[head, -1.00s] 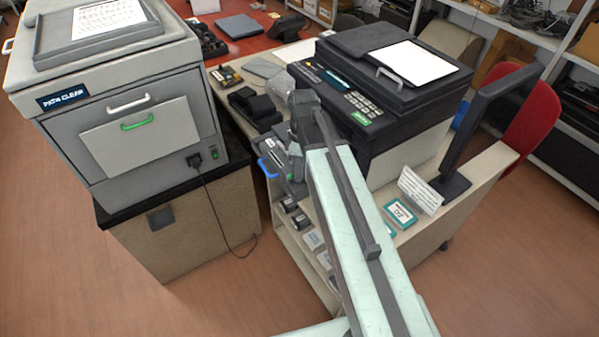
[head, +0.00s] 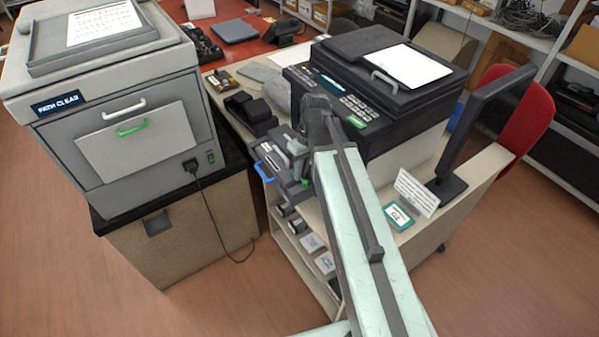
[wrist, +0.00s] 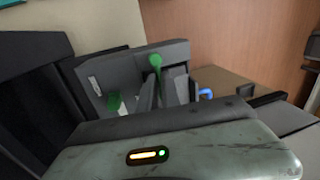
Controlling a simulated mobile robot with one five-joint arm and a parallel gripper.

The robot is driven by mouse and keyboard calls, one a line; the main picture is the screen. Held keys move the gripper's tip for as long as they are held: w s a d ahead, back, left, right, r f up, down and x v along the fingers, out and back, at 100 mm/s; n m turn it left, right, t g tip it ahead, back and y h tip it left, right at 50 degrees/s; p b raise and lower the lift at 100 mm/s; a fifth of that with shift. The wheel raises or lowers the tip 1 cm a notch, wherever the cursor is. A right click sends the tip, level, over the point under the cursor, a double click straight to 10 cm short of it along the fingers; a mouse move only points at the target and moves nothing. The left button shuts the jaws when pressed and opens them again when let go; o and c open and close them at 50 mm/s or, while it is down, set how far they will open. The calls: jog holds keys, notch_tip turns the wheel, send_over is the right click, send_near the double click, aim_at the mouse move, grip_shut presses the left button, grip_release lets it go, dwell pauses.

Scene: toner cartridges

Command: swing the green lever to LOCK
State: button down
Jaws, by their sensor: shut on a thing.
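The green lever (wrist: 156,64) shows in the wrist view with its round knob up and its stem between my fingers. My gripper (wrist: 164,92) is shut on it. The lever sits in front of a grey panel with a white label, part of the open unit with a blue handle (wrist: 206,93). A second green part (wrist: 115,103) lies to the left, partly hidden. In the head view the grey unit (head: 272,158) stands at the front of the dark printer (head: 385,85); my arm covers part of it. No LOCK marking is readable.
A grey machine (head: 125,95) marked "PATH CLEAR" stands on a cabinet (head: 205,215) at left, its cord hanging. Shelves under the counter hold small boxes. The floor at front left is clear.

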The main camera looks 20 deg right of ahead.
jog(key=shift+d+m, duration=0.1)
jog(key=shift+m, duration=0.2)
dwell(0.4)
jog(key=c, duration=1.8)
grip_release()
jog(key=r+p, duration=0.2)
jog(key=d+r+p, duration=0.1)
jog(key=r+p, duration=0.4)
jog(key=shift+w+d+r+p, duration=0.25)
jog(key=shift+r+p, duration=0.1)
jog(key=shift+p, duration=0.05)
